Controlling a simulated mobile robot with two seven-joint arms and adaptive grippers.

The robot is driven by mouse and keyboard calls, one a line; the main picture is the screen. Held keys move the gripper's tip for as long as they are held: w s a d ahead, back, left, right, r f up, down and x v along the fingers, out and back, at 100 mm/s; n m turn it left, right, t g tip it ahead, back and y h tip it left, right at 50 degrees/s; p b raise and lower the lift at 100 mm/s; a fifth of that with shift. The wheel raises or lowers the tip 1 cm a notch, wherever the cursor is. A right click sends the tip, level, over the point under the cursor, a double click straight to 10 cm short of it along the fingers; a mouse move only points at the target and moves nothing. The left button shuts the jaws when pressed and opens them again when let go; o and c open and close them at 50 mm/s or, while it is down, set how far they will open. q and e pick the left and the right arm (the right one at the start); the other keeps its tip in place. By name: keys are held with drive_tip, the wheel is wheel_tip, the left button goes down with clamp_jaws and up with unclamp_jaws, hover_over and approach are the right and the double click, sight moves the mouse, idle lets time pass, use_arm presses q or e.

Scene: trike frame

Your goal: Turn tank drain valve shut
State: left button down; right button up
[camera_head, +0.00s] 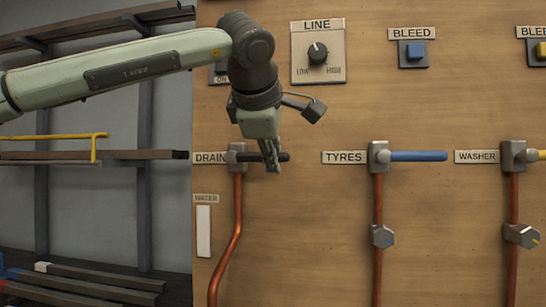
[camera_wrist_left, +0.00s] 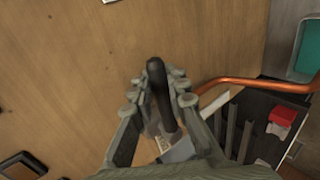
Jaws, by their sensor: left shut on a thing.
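The drain valve (camera_head: 238,157) sits on the wooden panel beside the DRAIN label (camera_head: 210,158), on top of a copper pipe. Its black lever handle (camera_head: 284,157) points right, about level. My left gripper (camera_head: 271,158) reaches down from above onto the handle and is shut on it. In the left wrist view the black handle (camera_wrist_left: 159,88) lies between the two fingers of my left gripper (camera_wrist_left: 158,85). The valve body is mostly hidden in that view. My right gripper is in neither view.
To the right are the TYRES valve with a blue lever (camera_head: 420,156) and the WASHER valve (camera_head: 515,157). Above are the LINE knob (camera_head: 318,54) and a blue BLEED button (camera_head: 415,52). A rack with a yellow bar (camera_head: 55,137) stands at the left.

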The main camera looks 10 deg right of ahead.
use_arm(q)
drive_tip(key=c, duration=1.5)
unclamp_jaws()
drive_tip(key=shift+o, duration=0.2)
drive_tip(key=v, duration=1.2)
drive_tip(key=shift+f, duration=0.1)
